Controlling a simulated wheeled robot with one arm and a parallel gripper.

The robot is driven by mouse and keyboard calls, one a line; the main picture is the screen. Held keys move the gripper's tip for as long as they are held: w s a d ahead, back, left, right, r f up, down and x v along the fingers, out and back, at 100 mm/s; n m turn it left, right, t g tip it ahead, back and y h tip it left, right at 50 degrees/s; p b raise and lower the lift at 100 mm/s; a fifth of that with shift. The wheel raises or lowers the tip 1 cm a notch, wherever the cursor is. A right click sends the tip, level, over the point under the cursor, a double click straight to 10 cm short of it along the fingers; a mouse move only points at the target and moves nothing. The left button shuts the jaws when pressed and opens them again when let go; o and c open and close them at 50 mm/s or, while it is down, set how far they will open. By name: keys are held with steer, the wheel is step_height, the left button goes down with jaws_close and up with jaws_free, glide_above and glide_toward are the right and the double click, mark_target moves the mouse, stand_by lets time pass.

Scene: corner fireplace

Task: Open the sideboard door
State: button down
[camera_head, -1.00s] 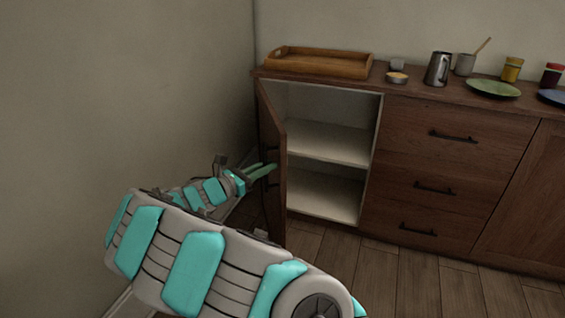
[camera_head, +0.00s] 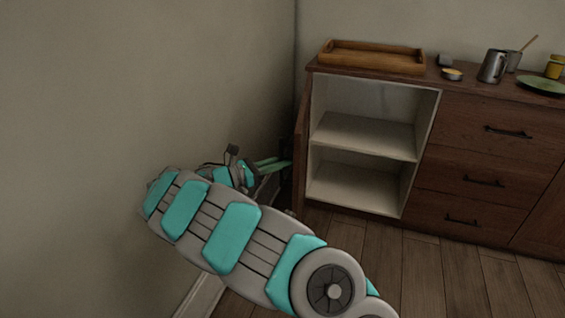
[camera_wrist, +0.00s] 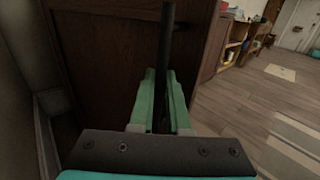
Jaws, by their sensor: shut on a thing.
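The sideboard (camera_head: 465,150) stands against the back wall. Its left door (camera_head: 302,125) is swung wide open and shows nearly edge-on in the head view. The open compartment has a pale inside and one shelf (camera_head: 365,135), and looks empty. My gripper (camera_head: 288,162) is at the outer face of the door, low on its left side. In the wrist view its green fingers (camera_wrist: 164,90) are shut on the dark upright door handle (camera_wrist: 167,40), in front of the brown door panel (camera_wrist: 105,70). The head view hides the handle.
A wall (camera_head: 150,90) stands close to my arm and the door on the left. A wooden tray (camera_head: 372,60), a metal jug (camera_head: 492,66) and a green plate (camera_head: 541,86) stand on the sideboard top. Wooden floor (camera_head: 420,275) in front is clear.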

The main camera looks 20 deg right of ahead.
steer(key=shift+a, duration=0.25)
steer(key=shift+w, duration=0.1)
steer(key=c, duration=0.9)
jaws_free()
steer(key=shift+r, duration=0.1)
